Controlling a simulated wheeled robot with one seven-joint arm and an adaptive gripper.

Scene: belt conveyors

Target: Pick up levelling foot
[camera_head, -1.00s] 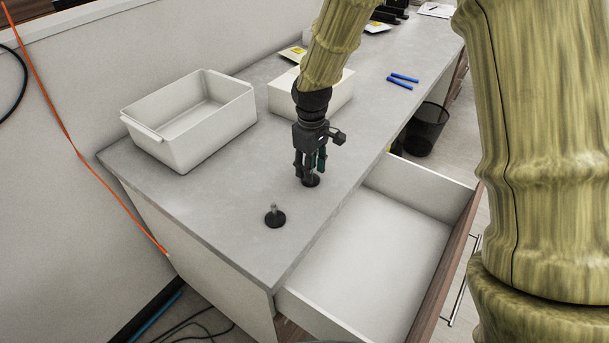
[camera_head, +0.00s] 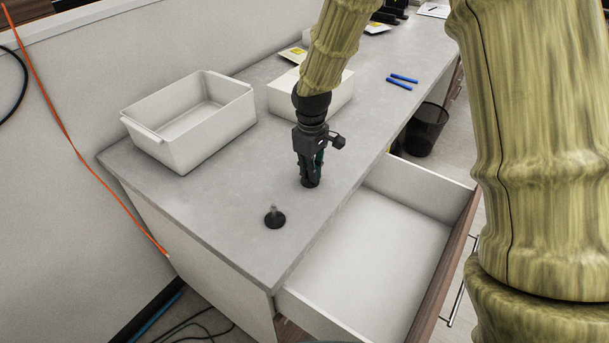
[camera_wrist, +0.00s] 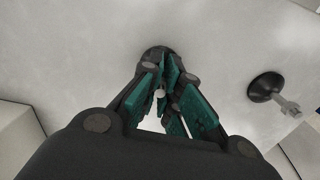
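One levelling foot, with a round black base and a thin grey stem, stands upright on the grey desktop. My gripper (camera_head: 310,178) points down over it, with its teal-padded fingers drawn together around the stem. In the wrist view the black base of this held levelling foot (camera_wrist: 153,54) shows beyond the fingertips, and the fingers hide most of the stem. A second levelling foot (camera_head: 275,218) stands free on the desktop, nearer the front; it also shows at the right of the wrist view (camera_wrist: 264,87).
A white open bin (camera_head: 190,150) stands at the left of the desktop (camera_head: 220,205). A white box (camera_head: 335,97) is behind my gripper. An open, empty drawer (camera_head: 370,260) juts out at the right. Blue pens (camera_head: 400,82) lie farther back, and a black wastebasket (camera_head: 426,130) stands beside the desk.

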